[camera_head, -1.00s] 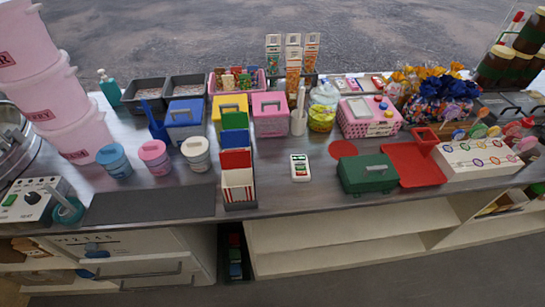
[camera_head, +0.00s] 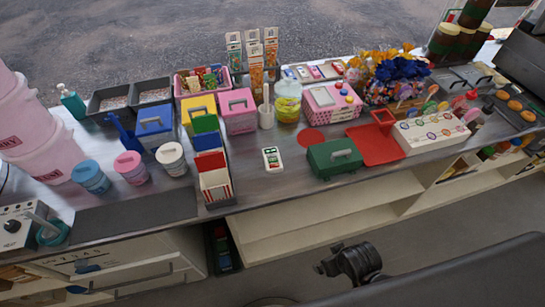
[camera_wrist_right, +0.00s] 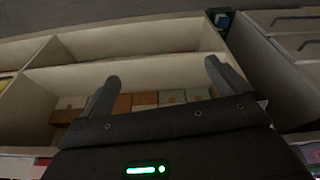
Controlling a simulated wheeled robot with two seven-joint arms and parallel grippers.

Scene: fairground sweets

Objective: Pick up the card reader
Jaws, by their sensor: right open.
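The card reader (camera_head: 272,159) looks like a small white handheld device with a dark screen and green and red keys. It lies flat on the grey counter (camera_head: 255,183), left of the green cash box and right of the upright paper-bag holder. My right gripper (camera_head: 330,263) is in front of the counter and below its top, apart from the card reader. In the right wrist view its two fingers (camera_wrist_right: 162,72) are spread with nothing between them, facing the shelves under the counter. The card reader does not show there. My left gripper is not in view.
The green box (camera_head: 334,160) stands close right of the reader. The bag holder (camera_head: 214,182) with coloured dividers stands at its left. A red disc (camera_head: 311,137) lies behind it. The counter's front edge is clear before the reader. Open shelves (camera_head: 300,222) lie below.

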